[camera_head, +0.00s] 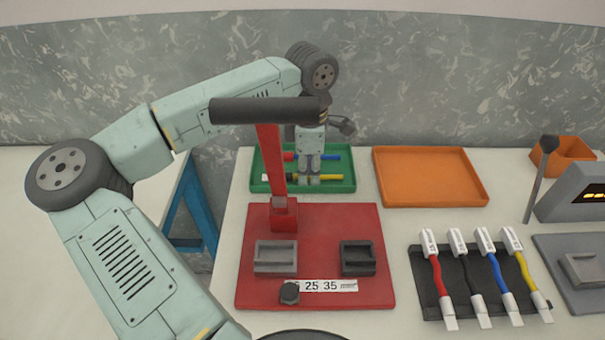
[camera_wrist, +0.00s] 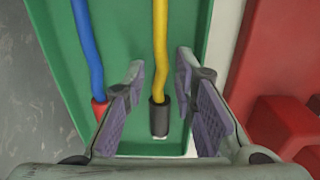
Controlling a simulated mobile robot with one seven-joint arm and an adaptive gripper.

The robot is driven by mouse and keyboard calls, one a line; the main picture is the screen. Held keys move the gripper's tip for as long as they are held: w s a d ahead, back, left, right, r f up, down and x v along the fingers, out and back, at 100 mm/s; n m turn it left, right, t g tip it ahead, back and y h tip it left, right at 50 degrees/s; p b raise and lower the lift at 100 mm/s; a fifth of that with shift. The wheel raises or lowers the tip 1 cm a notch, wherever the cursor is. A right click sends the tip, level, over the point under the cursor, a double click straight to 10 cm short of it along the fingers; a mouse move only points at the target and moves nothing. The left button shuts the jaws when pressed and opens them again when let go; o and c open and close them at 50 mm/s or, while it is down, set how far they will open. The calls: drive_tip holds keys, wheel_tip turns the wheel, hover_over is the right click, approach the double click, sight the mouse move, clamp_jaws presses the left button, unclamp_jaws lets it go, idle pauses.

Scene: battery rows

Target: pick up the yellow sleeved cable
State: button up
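The yellow cable (camera_head: 331,177) lies in the green tray (camera_head: 344,188). In the wrist view the yellow cable (camera_wrist: 160,50) runs down to a black sleeve (camera_wrist: 159,118) with a pale tip. My gripper (camera_wrist: 160,72) is open, one finger on each side of the yellow cable near its black sleeve. Gaps show between both fingers and the cable. In the head view my gripper (camera_head: 308,178) is down over the tray and hides part of the cable. A blue cable with a red sleeve (camera_wrist: 99,112) lies to the left, outside the fingers in the wrist view.
A red base (camera_head: 315,225) with a tall red post and dark crossbar stands in front of the tray. An orange tray (camera_head: 430,175) to the right is empty. A black mat (camera_head: 455,270) holds several cables with white ends, one yellow. A grey device (camera_head: 575,195) stands far right.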

drive_tip(key=shift+c, duration=0.6)
clamp_jaws()
